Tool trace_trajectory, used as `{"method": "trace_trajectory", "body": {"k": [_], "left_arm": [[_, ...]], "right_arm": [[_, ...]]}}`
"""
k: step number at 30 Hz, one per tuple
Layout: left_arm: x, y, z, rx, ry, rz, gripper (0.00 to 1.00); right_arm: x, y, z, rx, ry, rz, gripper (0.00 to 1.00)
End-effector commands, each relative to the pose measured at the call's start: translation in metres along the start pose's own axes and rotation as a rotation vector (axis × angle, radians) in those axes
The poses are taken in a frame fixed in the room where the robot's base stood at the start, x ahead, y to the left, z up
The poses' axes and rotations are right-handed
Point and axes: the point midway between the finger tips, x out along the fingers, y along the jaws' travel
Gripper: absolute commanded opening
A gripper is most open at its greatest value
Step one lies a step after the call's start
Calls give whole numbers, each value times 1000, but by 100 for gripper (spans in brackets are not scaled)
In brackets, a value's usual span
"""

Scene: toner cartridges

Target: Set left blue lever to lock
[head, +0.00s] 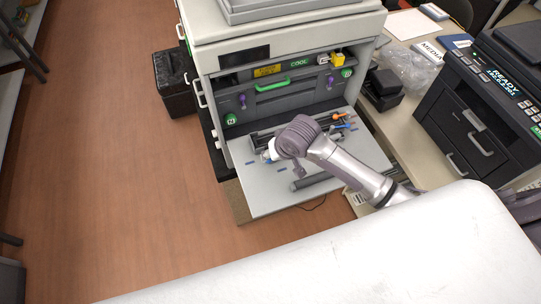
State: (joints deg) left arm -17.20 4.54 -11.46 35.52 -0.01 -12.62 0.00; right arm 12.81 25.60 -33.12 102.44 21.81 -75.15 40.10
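The printer's front panel is folded down as a light grey door (262,199), with a dark rail assembly on it. At the right end, a blue lever (342,126) lies beside an orange one (343,115). My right arm comes in from the right, and its gripper (297,168) is over the left part of the rail, close to the left blue part. Its fingertips are mostly hidden, so contact and opening are unclear. My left gripper is out of view.
The open printer (275,38) has a green handle (273,85) and purple knobs inside. A black bin (174,84) stands to its left. A black printer (490,100) and crumpled plastic (408,68) are on the right table. The left floor is clear.

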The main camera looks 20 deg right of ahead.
Motion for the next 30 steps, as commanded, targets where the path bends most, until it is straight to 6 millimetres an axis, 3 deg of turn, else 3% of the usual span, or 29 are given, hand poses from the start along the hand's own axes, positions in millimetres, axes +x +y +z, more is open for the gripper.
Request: {"method": "trace_trajectory", "body": {"k": [3,9,20,28,30], "left_arm": [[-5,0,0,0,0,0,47],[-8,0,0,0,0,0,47],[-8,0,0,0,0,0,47],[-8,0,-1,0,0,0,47],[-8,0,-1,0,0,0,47]], "right_arm": [[20,0,0,0,-2,1,48],[40,0,0,-1,0,0,48],[45,0,0,-1,1,-1,48],[45,0,0,-1,1,0,3],[45,0,0,-1,1,0,0]]}}
